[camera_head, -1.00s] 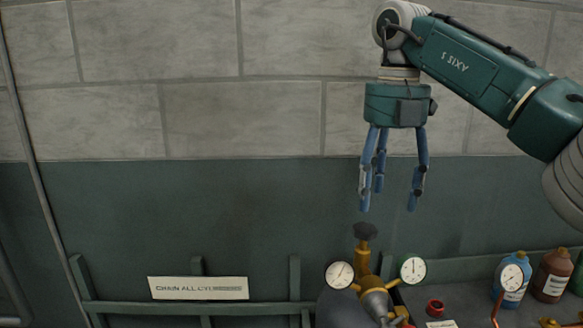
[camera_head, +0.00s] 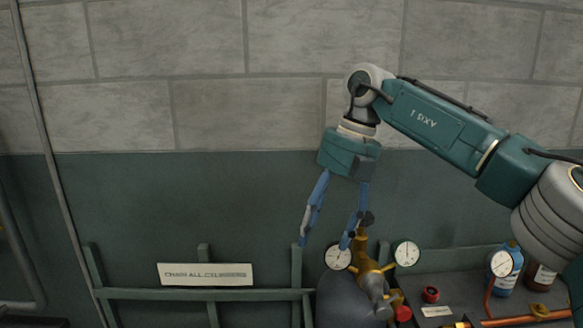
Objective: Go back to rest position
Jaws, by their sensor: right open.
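My right gripper (camera_head: 325,243) comes in from the right, with blue fingers spread open and pointing down, tilted slightly left. One finger overlaps the cylinder valve knob (camera_head: 366,220) in the picture; I cannot tell whether they touch. No object shows between the fingers. Below stands a grey gas cylinder (camera_head: 340,300) with a brass valve and regulator (camera_head: 370,283) on top. Two round white gauges sit at its sides, a left gauge (camera_head: 338,257) and a right gauge (camera_head: 407,253). My left gripper is not in view.
A rail (camera_head: 200,294) with a sign (camera_head: 205,275) runs along the wall at left. The wall above the rail is clear.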

